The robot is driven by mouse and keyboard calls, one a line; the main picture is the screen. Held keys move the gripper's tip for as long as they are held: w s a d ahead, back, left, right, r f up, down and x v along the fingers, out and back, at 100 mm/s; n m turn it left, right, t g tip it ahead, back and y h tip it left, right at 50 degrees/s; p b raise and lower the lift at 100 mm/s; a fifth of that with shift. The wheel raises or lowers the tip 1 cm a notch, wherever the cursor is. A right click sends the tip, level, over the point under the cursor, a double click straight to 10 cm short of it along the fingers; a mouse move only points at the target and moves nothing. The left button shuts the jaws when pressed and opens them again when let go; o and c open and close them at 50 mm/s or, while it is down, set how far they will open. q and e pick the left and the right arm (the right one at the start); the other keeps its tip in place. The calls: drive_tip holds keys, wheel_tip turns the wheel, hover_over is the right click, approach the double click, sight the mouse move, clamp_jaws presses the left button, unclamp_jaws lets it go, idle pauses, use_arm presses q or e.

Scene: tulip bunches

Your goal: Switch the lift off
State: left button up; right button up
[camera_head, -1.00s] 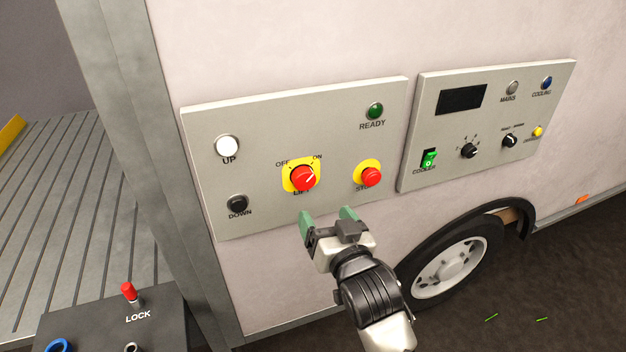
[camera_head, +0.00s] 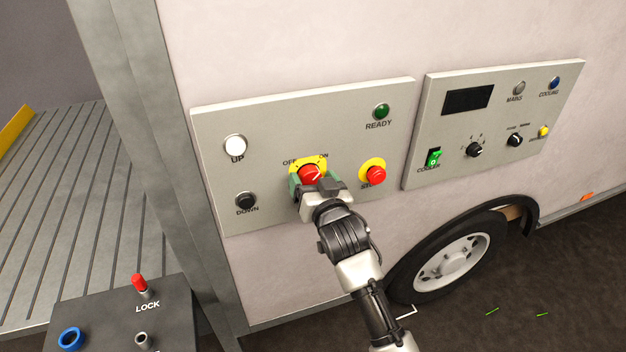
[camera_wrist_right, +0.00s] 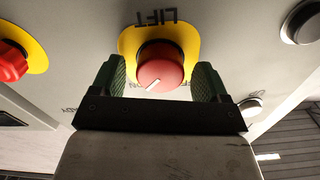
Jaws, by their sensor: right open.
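The red lift knob (camera_head: 309,174) sits on a yellow plate (camera_head: 322,161) marked OFF and ON on the left panel (camera_head: 275,115). Its white mark points toward the ON side. My right gripper (camera_head: 316,183) is open, and its green fingers stand on either side of the knob. In the right wrist view the knob (camera_wrist_right: 160,66) is between the two fingers (camera_wrist_right: 160,82), with a gap showing on each side. The lower part of the knob's plate is hidden by my gripper in the head view. My left gripper is not in view.
The red stop button (camera_head: 376,175) is just right of my gripper. The white UP button (camera_head: 236,146), black DOWN button (camera_head: 246,201) and green READY lamp (camera_head: 381,111) share the panel. A cooler panel (camera_head: 416,134) is to the right; a LOCK box (camera_head: 180,320) is lower left.

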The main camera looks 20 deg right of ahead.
drive_tip(key=c, duration=0.9)
drive_tip(key=shift+c, duration=0.2)
drive_tip(key=n+p, duration=0.2)
drive_tip(key=n, duration=0.1)
drive_tip(key=shift+r+n, duration=0.1)
drive_tip(key=shift+n, duration=0.3)
drive_tip(key=n+p, duration=0.1)
drive_tip(key=n, duration=0.3)
drive_tip(key=shift+n+p, duration=0.3)
drive_tip(key=shift+p, duration=0.05)
drive_tip(key=n+p, duration=0.1)
drive_tip(key=n, duration=0.3)
drive_tip(key=shift+n, duration=0.3)
drive_tip(key=n+p, duration=0.1)
drive_tip(key=n, duration=0.3)
drive_tip(key=shift+n, duration=0.4)
